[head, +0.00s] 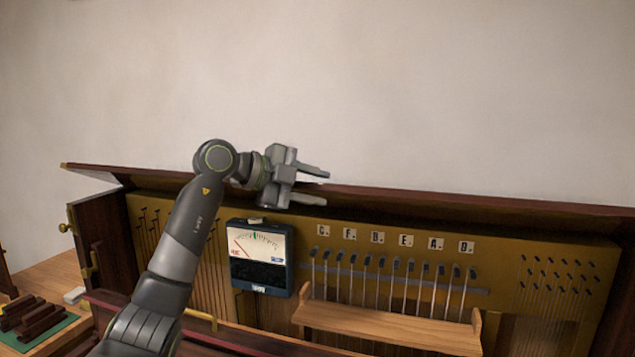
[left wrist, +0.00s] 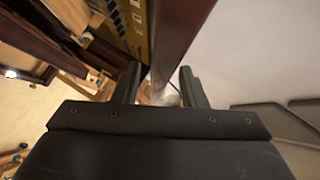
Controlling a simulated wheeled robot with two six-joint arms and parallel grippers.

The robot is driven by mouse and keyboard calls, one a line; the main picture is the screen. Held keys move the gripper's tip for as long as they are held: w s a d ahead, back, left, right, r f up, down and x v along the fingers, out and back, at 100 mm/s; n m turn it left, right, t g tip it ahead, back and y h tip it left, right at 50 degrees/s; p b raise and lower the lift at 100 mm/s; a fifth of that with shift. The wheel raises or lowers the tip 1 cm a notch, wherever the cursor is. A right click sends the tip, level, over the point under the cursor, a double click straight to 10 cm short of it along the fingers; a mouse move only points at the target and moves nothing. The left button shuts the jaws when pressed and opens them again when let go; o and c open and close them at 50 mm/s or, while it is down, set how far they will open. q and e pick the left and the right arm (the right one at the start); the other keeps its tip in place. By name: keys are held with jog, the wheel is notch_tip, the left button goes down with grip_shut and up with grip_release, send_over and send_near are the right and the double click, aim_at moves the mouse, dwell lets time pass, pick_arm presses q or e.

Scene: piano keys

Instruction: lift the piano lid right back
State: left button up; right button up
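The piano lid (head: 450,202) is a long dark reddish-brown board, seen nearly edge-on along the top of the piano in the head view. It is raised off the open case and the inside shows below it. In the left wrist view the lid (left wrist: 178,35) runs up from between the fingertips. My left gripper (head: 324,187) is at the lid's edge, left of the middle, with one finger above the edge line and one below. Its fingers (left wrist: 161,86) are apart; I cannot tell whether they touch the lid. My right gripper is not in view.
Inside the piano (head: 400,232) are tuning pins and strings. A meter (head: 258,257), lettered tiles (head: 408,240) and a wooden rack with several levers (head: 390,325) stand there. Dark wooden pieces lie on a green mat (head: 50,335) at left. The wall (head: 450,80) rises behind the lid.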

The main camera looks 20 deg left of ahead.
pick_arm(q)
jog(key=shift+w+d+f, duration=0.1)
jog(key=shift+w+d, duration=0.1)
jog(key=shift+d, duration=0.1)
jog(key=shift+c, duration=0.2)
grip_shut()
